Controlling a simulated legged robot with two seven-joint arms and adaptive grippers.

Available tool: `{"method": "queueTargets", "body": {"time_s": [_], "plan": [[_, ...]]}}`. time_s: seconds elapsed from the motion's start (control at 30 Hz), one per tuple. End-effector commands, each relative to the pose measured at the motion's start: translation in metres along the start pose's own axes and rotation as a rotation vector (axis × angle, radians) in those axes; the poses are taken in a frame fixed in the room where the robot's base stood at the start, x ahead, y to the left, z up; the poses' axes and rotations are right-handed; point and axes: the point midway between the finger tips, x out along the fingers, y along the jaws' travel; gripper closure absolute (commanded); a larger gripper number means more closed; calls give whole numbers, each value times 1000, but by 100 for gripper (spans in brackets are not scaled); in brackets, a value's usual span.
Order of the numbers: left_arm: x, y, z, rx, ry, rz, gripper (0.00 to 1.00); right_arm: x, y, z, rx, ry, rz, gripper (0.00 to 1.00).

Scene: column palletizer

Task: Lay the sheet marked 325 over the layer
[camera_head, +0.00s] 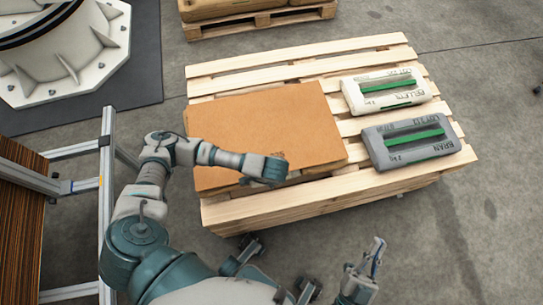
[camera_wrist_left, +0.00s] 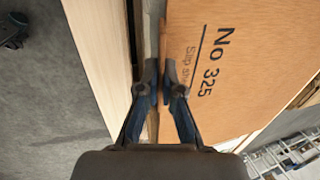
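The brown sheet (camera_head: 265,125) lies flat over the left part of the wooden pallet. A white bag (camera_head: 388,92) and a grey bag marked BRAN (camera_head: 420,140) lie uncovered to the right of the sheet. What is under the sheet is mostly hidden. My right gripper (camera_head: 376,258) is empty, in front of the pallet; its finger gap is unclear.
The pallet (camera_head: 270,210) has bare slats at the back and along the front. Another loaded pallet (camera_head: 262,22) stands behind. A metal frame (camera_head: 106,200) is at the left, with a white round base (camera_head: 75,60) beyond it.

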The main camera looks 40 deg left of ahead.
Motion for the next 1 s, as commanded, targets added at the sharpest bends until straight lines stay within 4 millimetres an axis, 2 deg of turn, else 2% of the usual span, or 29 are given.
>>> {"method": "queueTargets", "body": {"time_s": [1.0], "plan": [[15,4,0,-1,0,-1,100,-7,1,13,3,-16,3,100]]}}
